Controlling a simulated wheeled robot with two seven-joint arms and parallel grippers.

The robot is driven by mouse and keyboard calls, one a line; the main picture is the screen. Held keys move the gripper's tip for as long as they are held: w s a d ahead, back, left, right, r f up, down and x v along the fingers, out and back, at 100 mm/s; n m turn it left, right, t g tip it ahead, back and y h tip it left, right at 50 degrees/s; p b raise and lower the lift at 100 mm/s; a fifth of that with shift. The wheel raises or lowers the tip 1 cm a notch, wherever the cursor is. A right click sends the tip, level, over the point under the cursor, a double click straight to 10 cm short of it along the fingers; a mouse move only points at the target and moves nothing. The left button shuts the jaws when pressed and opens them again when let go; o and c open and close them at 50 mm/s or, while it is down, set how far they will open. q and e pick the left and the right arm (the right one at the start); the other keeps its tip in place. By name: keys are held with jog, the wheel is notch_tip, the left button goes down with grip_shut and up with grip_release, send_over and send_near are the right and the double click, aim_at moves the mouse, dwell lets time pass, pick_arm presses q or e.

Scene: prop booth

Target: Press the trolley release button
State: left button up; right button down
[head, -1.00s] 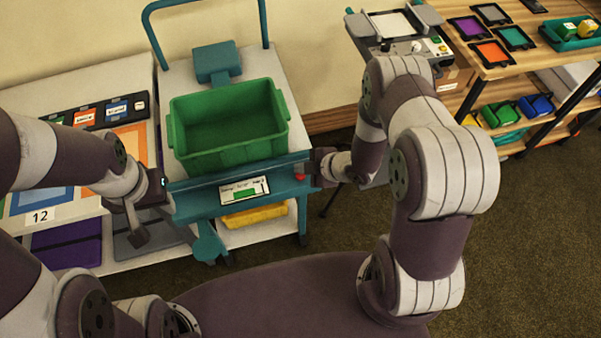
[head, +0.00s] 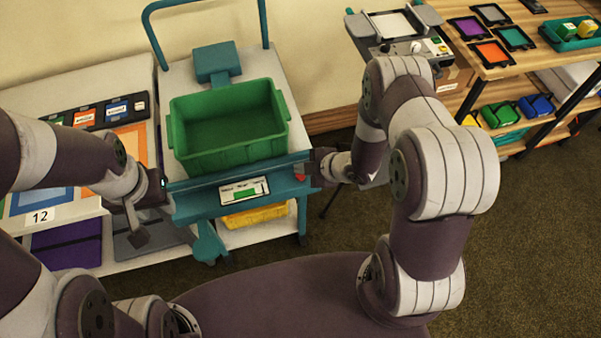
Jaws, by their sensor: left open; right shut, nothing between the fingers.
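The trolley (head: 220,205) stands in front of me with a teal front bar and a green bin on top. A small red button (head: 301,177) shows at the right end of its front, beside a white panel (head: 244,191) with a green patch. My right gripper (head: 317,170) is shut and empty at that right end, close to the red button. Whether it touches the button I cannot tell. My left gripper (head: 164,190) is open and empty at the left end of the trolley front, partly hidden by its own wrist.
The green bin (head: 228,150) looks empty. A yellow item (head: 255,216) lies on the trolley's lower shelf. A white table with coloured cards (head: 84,118) is at left. A shelf with trays (head: 496,53) and a small device (head: 410,47) stand at back right. Open carpet lies at right.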

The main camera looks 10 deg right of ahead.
aim_at(303, 177)
jog(key=shift+f, duration=0.15)
dwell(0.3)
jog(key=shift+f+b, duration=0.3)
jog(key=shift+b, duration=0.05)
jog(key=shift+f+b, duration=0.4)
jog(key=shift+f, duration=0.05)
dwell(0.5)
jog(key=shift+r, duration=0.1)
jog(key=shift+r+p, duration=0.8)
notch_tip(303, 177, up, 5)
jog(key=p, duration=0.4)
jog(key=shift+r, duration=0.1)
dwell(0.3)
